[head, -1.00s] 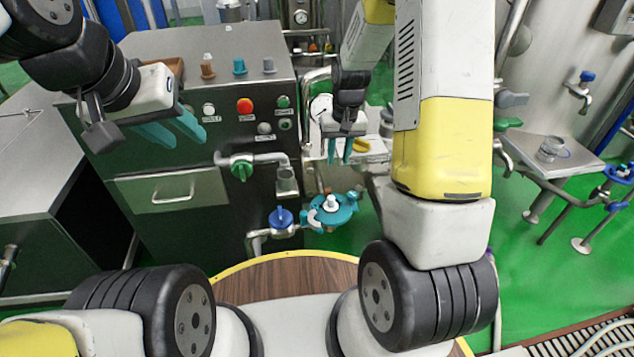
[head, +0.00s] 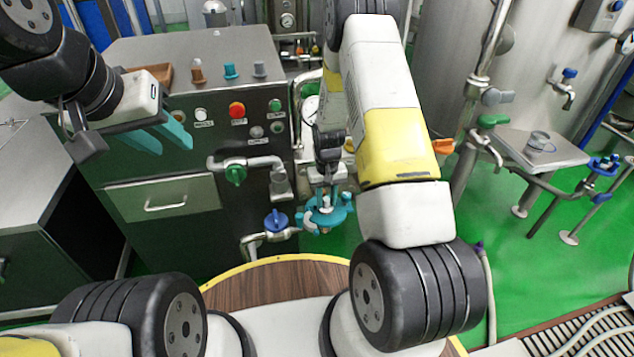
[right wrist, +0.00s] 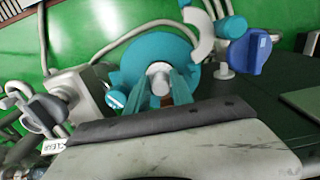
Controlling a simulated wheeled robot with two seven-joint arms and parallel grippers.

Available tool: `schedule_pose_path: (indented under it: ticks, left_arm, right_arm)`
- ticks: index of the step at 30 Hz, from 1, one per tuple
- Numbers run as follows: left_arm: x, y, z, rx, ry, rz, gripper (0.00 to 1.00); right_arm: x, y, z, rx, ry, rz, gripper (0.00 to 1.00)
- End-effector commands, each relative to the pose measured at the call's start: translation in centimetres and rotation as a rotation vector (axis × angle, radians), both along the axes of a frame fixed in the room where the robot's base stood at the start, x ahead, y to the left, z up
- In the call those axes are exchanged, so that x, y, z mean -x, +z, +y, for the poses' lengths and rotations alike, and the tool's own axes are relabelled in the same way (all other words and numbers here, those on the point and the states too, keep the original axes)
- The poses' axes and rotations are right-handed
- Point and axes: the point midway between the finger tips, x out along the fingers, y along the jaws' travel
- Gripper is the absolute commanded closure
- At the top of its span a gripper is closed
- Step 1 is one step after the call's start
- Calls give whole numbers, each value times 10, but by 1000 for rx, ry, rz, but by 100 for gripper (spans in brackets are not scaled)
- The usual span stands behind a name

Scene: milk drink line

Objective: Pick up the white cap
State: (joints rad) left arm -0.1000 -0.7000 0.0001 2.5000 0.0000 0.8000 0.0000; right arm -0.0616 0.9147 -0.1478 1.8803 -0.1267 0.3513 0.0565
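The white cap (right wrist: 159,77) shows in the right wrist view as a small pale cylinder in the middle of a round teal fitting (right wrist: 190,58). In the head view the teal fitting (head: 335,216) sits low beside the steel cabinet, with the cap largely hidden by my gripper. My right gripper (right wrist: 162,84) is open, its teal fingers pointing at the fitting, one on each side of the cap; I cannot tell whether they touch it. It also shows in the head view (head: 324,196). My left gripper (head: 168,136) is open and empty in front of the cabinet's upper left.
The steel cabinet (head: 160,240) has buttons and a drawer. A blue-handled valve (head: 276,220) and a green-handled pipe (head: 235,174) stick out close to my right gripper. A small table (head: 560,152) with a clear cup (head: 541,140) stands at right.

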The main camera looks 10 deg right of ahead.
Motion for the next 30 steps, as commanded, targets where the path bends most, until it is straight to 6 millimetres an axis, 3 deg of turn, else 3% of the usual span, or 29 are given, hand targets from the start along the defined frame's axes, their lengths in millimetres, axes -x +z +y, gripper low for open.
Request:
schedule_pose_path:
  ticks: [7, 12, 24, 30]
  left_arm:
    - [0, 0, 0, 0, 0, 0, 64]
    - [0, 0, 0, 0, 0, 0, 64]
    - [0, 0, 0, 0, 0, 0, 64]
    - [0, 0, 0, 0, 0, 0, 64]
  right_arm:
    - [0, -2, 0, 0, 0, -2, 72]
    - [0, -2, 0, 0, 0, -2, 100]
    - [-1, -1, 0, 0, 0, -2, 100]
    - [-1, 12, 0, 0, 1, -4, 100]
